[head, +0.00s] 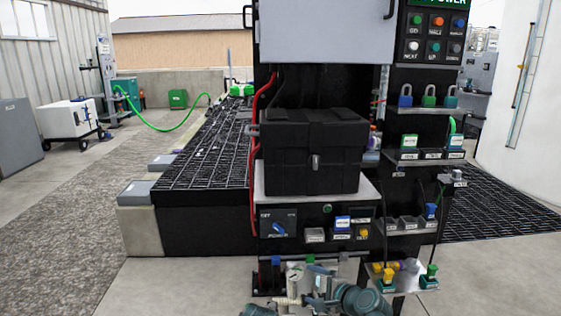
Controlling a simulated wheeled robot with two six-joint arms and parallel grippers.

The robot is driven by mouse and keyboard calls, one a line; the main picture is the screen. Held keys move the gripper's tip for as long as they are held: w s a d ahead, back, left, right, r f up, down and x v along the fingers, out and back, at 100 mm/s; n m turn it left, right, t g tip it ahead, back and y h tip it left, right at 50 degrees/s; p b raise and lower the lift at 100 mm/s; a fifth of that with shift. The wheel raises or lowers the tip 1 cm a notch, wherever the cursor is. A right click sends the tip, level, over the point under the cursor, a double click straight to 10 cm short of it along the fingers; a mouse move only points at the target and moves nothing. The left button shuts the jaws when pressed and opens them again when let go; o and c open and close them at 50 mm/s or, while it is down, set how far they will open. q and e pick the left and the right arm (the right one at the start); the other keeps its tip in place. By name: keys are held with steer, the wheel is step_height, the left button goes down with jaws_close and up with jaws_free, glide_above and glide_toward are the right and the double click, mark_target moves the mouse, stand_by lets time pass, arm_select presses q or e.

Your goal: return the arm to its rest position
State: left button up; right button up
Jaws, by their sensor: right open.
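My right gripper (308,283) is low at the bottom middle of the head view, in front of the lower part of the black panel stand. It is small and overlaps pale and dark arm parts, so its fingers are hard to make out. It is open, and I see nothing held in it. It is well below the black tote and apart from it. My left gripper is not in view.
A black lidded tote (290,160) sits on a grey shelf (368,192) of the stand. Knobs, labelled blocks and padlocks (428,98) crowd the stand's right side. A small lower shelf (410,277) holds yellow and green fittings. Concrete floor (180,290) is clear at left.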

steer(key=s+d+f+n+g+h, duration=0.3)
steer(key=s+f+n+g, duration=0.25)
steer(key=s+n, duration=0.2)
steer(key=s+d+f+n+g+h, duration=0.4)
steer(key=s+f+n+g, duration=0.1)
steer(key=s+f+n, duration=0.25)
steer(key=s+a+r+n+h, duration=0.1)
steer(key=s+a+n, duration=0.35)
steer(key=a, duration=0.65)
step_height(320, 180, up, 36)
steer(key=p, duration=3.5)
steer(key=shift+s+f, duration=0.2)
steer(key=shift+s, duration=0.05)
